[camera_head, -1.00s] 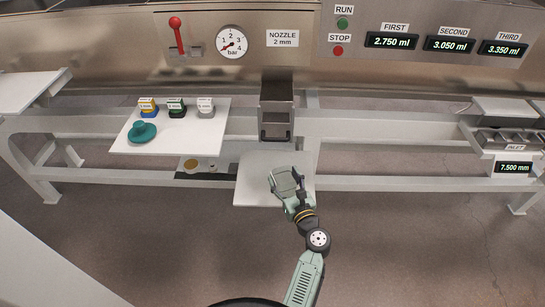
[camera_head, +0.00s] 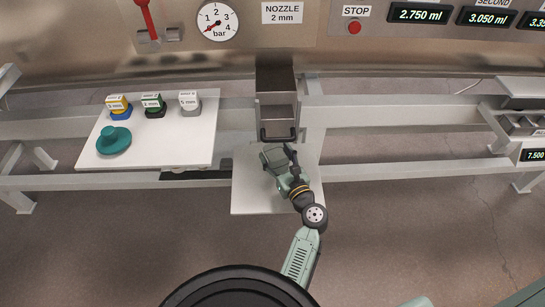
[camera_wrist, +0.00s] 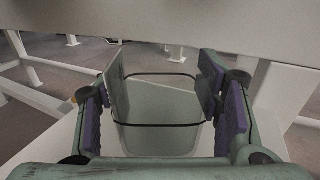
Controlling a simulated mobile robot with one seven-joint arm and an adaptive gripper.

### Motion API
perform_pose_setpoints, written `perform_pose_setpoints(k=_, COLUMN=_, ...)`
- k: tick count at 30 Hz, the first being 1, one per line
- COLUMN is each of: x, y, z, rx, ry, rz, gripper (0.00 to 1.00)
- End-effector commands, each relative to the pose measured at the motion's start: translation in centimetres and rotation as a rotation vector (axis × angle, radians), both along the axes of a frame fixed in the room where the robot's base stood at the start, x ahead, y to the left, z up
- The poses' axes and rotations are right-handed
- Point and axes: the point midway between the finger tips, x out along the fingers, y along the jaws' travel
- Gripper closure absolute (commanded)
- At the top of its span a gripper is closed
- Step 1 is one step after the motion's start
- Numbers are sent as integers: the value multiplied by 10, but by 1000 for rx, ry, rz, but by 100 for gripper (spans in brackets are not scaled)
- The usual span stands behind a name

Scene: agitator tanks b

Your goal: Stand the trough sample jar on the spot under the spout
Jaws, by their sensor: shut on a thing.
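The trough sample jar (camera_wrist: 160,110) is a clear, squarish jar with dark outlines. In the wrist view it stands between the purple pads of my gripper (camera_wrist: 160,95), which is shut on it. In the head view the jar (camera_head: 273,160) shows as a grey-green block at the end of my gripper (camera_head: 281,161). It is over the back part of a white plate (camera_head: 248,197), just below and in front of the metal spout (camera_head: 278,112). Whether the jar touches the plate, and the exact spot under the spout, I cannot tell.
A white shelf (camera_head: 190,150) at left holds a teal knobbed piece (camera_head: 113,141) and several small labelled nozzles (camera_head: 153,107). Pale frame beams (camera_head: 400,168) run behind the plate. A metal inlet unit (camera_head: 520,125) stands at the right.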

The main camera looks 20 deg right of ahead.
Motion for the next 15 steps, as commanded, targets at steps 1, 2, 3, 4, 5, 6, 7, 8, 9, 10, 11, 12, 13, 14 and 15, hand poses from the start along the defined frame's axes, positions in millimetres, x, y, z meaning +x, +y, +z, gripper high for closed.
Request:
perform_pose_setpoints(k=1, x=-4, y=-2, z=-15, rx=-1, ry=-2, rz=-2, gripper=70)
perform_pose_setpoints(k=2, x=-6, y=-2, z=-17, rx=-1, ry=-2, rz=-3, gripper=70)
perform_pose_setpoints(k=3, x=-8, y=-3, z=-19, rx=-1, ry=-3, rz=-4, gripper=70)
perform_pose_setpoints(k=4, x=-9, y=-3, z=-20, rx=-1, ry=-3, rz=-4, gripper=70)
perform_pose_setpoints(k=5, x=-10, y=-3, z=-20, rx=-1, ry=-3, rz=-3, gripper=70)
perform_pose_setpoints(k=6, x=-10, y=-3, z=-19, rx=-1, ry=-3, rz=-3, gripper=70)
perform_pose_setpoints(k=7, x=-10, y=-3, z=-18, rx=-1, ry=-3, rz=-2, gripper=70)
perform_pose_setpoints(k=8, x=-10, y=-3, z=-17, rx=-1, ry=-3, rz=-2, gripper=70)
perform_pose_setpoints(k=9, x=-10, y=-3, z=-17, rx=-1, ry=-3, rz=-2, gripper=70)
perform_pose_setpoints(k=10, x=-10, y=-3, z=-17, rx=-1, ry=-3, rz=-2, gripper=70)
perform_pose_setpoints(k=11, x=-10, y=-3, z=-17, rx=-1, ry=-3, rz=-2, gripper=70)
perform_pose_setpoints(k=12, x=-10, y=-3, z=-17, rx=-1, ry=-3, rz=-2, gripper=70)
perform_pose_setpoints(k=13, x=-10, y=-3, z=-17, rx=-1, ry=-2, rz=-2, gripper=70)
perform_pose_setpoints(k=14, x=-10, y=-3, z=-18, rx=0, ry=-2, rz=-2, gripper=70)
perform_pose_setpoints(k=15, x=-10, y=-3, z=-20, rx=0, ry=-2, rz=-2, gripper=70)
